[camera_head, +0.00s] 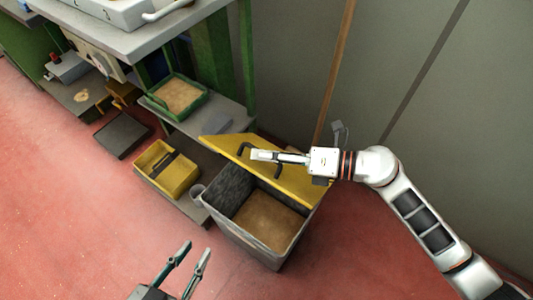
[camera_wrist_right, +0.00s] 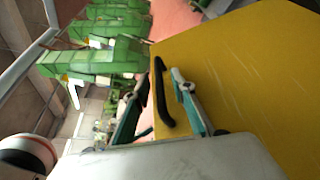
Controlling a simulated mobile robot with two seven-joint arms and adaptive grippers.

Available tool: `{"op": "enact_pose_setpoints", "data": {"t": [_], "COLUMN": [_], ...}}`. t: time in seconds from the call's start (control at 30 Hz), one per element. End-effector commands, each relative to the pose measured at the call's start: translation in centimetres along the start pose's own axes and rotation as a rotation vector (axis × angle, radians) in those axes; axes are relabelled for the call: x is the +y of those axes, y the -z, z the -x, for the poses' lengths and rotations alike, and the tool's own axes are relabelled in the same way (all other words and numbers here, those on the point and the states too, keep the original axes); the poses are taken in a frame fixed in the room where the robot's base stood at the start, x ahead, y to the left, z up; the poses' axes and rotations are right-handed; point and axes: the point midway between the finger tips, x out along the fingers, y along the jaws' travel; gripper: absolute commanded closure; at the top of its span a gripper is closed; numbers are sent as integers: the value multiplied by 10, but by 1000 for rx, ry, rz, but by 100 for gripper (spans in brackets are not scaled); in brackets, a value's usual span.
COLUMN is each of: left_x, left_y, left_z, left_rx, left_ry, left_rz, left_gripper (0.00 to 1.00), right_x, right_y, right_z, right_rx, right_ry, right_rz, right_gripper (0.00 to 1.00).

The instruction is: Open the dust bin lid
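The dust bin (camera_head: 240,237) is a grey box at the lower middle of the head view, with brown contents inside. Its yellow lid (camera_head: 228,148) is raised and tilted up at the back, leaving the bin's top open. The lid also fills the right of the right wrist view (camera_wrist_right: 250,70). A black handle (camera_wrist_right: 160,95) stands on the lid. My right gripper (camera_wrist_right: 161,76) is at the lid, its fingers apart on either side of the handle, with gaps visible. My left gripper (camera_head: 197,249) is open and empty, in front of the bin.
A yellow crate (camera_head: 150,184) and a grey cup (camera_head: 197,192) are left of the bin. A green-rimmed tray (camera_head: 154,107) sits on the shelf behind. A wall (camera_head: 430,120) stands behind the bin. The red floor (camera_head: 60,220) is clear at the front left.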

Motion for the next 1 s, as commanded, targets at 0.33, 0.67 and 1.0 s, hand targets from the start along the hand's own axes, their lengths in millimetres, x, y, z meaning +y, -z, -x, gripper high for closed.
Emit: {"op": "enact_pose_setpoints", "data": {"t": [0.33,0.67,1.0], "left_x": [0,0,0], "left_y": [0,2,-11], "left_z": [0,0,-1], "left_rx": [0,2,-19], "left_ry": [0,1,-1], "left_rz": [1,-3,2], "left_gripper": [75,75,75], "right_x": [0,1,-14], "right_y": [0,-23,-88], "right_z": [0,10,37], "right_rx": [0,-2,-4], "right_ry": [-1,-30,-132], "right_rz": [-1,-74,-322], "right_gripper": [100,100,100]}}
